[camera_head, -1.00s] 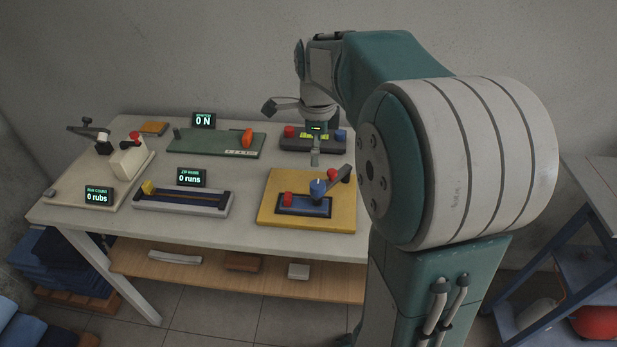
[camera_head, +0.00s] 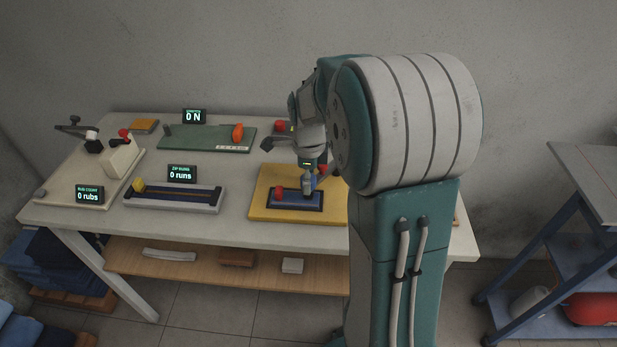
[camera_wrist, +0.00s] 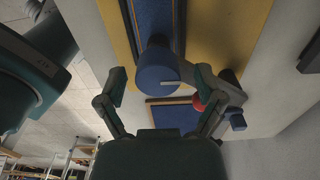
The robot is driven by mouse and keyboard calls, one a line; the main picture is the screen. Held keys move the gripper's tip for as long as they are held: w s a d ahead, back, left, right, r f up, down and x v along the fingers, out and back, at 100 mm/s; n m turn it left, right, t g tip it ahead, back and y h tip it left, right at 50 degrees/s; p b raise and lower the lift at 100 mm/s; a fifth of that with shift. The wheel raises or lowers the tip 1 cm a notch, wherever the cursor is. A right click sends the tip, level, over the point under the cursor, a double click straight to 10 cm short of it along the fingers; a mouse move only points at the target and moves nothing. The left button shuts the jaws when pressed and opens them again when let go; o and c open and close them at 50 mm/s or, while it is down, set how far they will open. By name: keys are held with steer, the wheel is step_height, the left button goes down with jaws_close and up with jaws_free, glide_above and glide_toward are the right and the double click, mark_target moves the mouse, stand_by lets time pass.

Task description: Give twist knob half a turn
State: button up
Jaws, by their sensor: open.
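The twist knob (camera_wrist: 153,72) is a blue cylinder with a pale line on its face, seen in the wrist view. My gripper (camera_wrist: 160,80) is open, with one finger on each side of the knob. I cannot tell whether either finger touches it. In the head view my gripper (camera_head: 308,188) is low over the yellow board (camera_head: 262,212), beside the blue panel (camera_head: 296,205). There my gripper and wrist hide most of the knob.
A red knob (camera_head: 279,192) stands on the blue panel. A dark lever with a red part (camera_wrist: 198,102) is close by my right finger in the wrist view. A zip board (camera_head: 150,205) lies left, with a green board (camera_head: 205,139) behind it.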

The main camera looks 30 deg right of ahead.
steer(key=shift+a, duration=0.15)
steer(key=c, duration=1.1)
steer(key=shift+c, duration=0.2)
